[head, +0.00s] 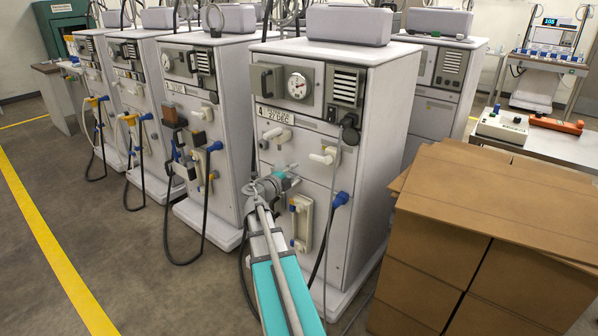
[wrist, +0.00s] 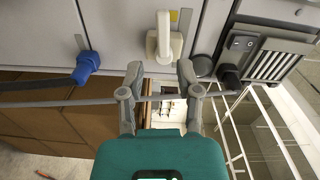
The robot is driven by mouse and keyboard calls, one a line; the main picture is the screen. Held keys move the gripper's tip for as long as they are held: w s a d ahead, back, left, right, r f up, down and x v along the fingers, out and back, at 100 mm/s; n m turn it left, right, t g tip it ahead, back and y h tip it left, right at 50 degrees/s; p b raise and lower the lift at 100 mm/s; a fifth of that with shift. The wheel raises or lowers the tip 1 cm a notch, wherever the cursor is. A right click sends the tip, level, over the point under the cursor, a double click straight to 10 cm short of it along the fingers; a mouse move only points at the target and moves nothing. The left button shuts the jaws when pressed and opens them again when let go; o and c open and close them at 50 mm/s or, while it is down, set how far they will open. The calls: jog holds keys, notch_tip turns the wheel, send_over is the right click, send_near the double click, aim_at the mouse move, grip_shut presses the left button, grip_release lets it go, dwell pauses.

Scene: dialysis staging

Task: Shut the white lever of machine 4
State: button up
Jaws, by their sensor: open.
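Machine 4 (head: 310,200) is the near white cabinet with a "4" label and a round gauge. Its front has two white levers, a left one (head: 276,135) and a right one (head: 325,156). The right lever's handle lies roughly level, pointing left. In the wrist view a white lever (wrist: 164,35), apparently the right one, is just beyond my fingertips. My gripper (head: 289,172) is in front of the machine, below the levers. In the wrist view my gripper (wrist: 160,70) is open and empty, its fingertips either side of the lever's line and seemingly apart from it.
A blue connector (head: 340,199) and a white clip fitting (head: 301,222) are lower on the machine. Brown cartons (head: 480,215) stand close on the right. Other machines (head: 195,120) line up left. Floor is open at front left.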

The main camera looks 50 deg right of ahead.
jog(key=shift+w+d+f+t+y+b, duration=0.1)
jog(key=shift+w+f+t+y+b, duration=0.15)
jog(key=shift+f, duration=0.35)
jog(key=shift+w+f+t+y+b, duration=0.15)
jog(key=shift+w+f+t+b, duration=0.2)
jog(key=shift+f, duration=0.25)
jog(key=c, duration=0.4)
jog(key=w+f+t+b, duration=0.1)
jog(key=f, duration=0.1)
jog(key=w+f+n+t+y+b, duration=0.1)
jog(key=f, duration=0.1)
jog(key=w+f+t+y+b, duration=0.1)
jog(key=f, duration=0.1)
jog(key=shift+w+n+b, duration=0.35)
jog(key=shift+w+n, duration=0.05)
grip_shut()
jog(key=w+a+f+t+y+b, duration=0.4)
jog(key=w+t+b, duration=0.4)
jog(key=t+b, duration=0.4)
jog(key=s+d+f+m+g+h+b, duration=0.1)
jog(key=s+d+m+g+h+b, duration=0.2)
jog(key=m, duration=0.6)
jog(key=s+d+m+g+h+b, duration=0.4)
jog(key=s+m+g+h+b, duration=0.3)
jog(key=s+m+g+h, duration=0.2)
jog(key=s+h, duration=0.2)
jog(key=h, duration=0.1)
jog(key=shift+d+f+g+h, duration=0.3)
jog(key=shift+f+g, duration=0.1)
jog(key=shift+s, duration=0.1)
